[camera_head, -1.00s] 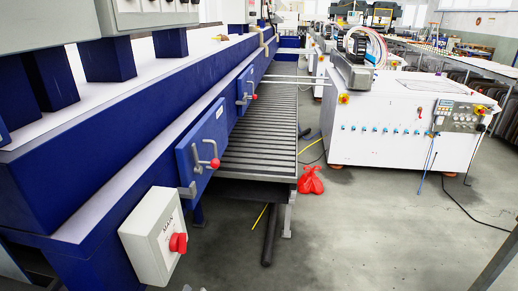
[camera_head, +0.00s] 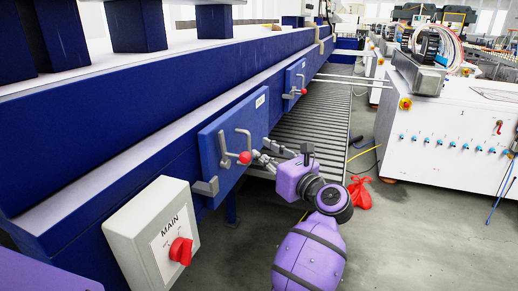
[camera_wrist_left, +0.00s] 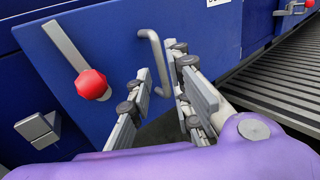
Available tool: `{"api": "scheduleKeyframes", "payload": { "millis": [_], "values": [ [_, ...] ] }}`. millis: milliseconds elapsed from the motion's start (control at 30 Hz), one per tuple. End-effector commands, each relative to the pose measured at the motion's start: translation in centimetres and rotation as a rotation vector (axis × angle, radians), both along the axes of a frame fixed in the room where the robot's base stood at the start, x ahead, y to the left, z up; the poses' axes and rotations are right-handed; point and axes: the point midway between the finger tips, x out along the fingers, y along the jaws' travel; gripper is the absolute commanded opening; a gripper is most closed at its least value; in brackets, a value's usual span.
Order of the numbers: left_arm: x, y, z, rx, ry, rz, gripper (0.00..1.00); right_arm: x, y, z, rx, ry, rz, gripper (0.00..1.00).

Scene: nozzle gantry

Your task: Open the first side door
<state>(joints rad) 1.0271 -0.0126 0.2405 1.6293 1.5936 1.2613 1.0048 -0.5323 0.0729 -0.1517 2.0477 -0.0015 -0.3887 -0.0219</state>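The first side door (camera_head: 218,128) is a blue panel on the side of the long blue machine, and it looks closed. It carries a metal bar handle (camera_head: 247,145) and a lever with a red ball (camera_head: 244,157). My left gripper (camera_head: 266,156) is at the door's right edge, in front of the bar handle. In the left wrist view, the gripper (camera_wrist_left: 161,62) is open. The bar handle (camera_wrist_left: 157,62) stands between its fingertips, with no clear grip on it. The red ball (camera_wrist_left: 91,84) is left of the fingers. My right gripper is not in view.
A grey box with a red MAIN switch (camera_head: 180,250) sticks out from the machine nearer me. A second blue door (camera_head: 294,82) is farther along. A slatted conveyor (camera_head: 318,117) runs beside the machine. A red bag (camera_head: 360,192) lies on the floor, and a white cabinet (camera_head: 450,135) stands right.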

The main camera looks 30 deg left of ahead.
Motion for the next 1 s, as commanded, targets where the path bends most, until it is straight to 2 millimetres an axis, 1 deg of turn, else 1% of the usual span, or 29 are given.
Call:
{"api": "scheduleKeyframes", "payload": {
  "millis": [133, 267, 400, 533, 700, 933, 1000],
  "values": [
    [0.3, 1.1, -0.2, -0.028, -0.013, 0.011, 0.18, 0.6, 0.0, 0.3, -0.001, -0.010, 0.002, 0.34],
    [1.0, 3.0, 0.0, -0.024, -0.013, 0.011, 0.18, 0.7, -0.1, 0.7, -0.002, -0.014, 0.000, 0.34],
    [1.8, 5.1, 0.0, -0.022, -0.011, 0.010, 0.18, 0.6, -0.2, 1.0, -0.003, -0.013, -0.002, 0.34],
    [2.3, 6.5, -0.1, -0.022, -0.010, 0.009, 0.18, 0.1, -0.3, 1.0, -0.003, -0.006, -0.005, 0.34],
    [2.7, 7.3, -0.2, -0.024, -0.010, 0.008, 0.18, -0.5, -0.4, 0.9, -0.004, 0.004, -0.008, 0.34],
    [2.7, 7.4, -0.2, -0.024, -0.010, 0.008, 0.18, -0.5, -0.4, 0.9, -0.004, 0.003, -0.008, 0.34],
    [2.7, 7.4, -0.2, -0.024, -0.009, 0.008, 0.09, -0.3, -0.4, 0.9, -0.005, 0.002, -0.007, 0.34]
  ]
}}
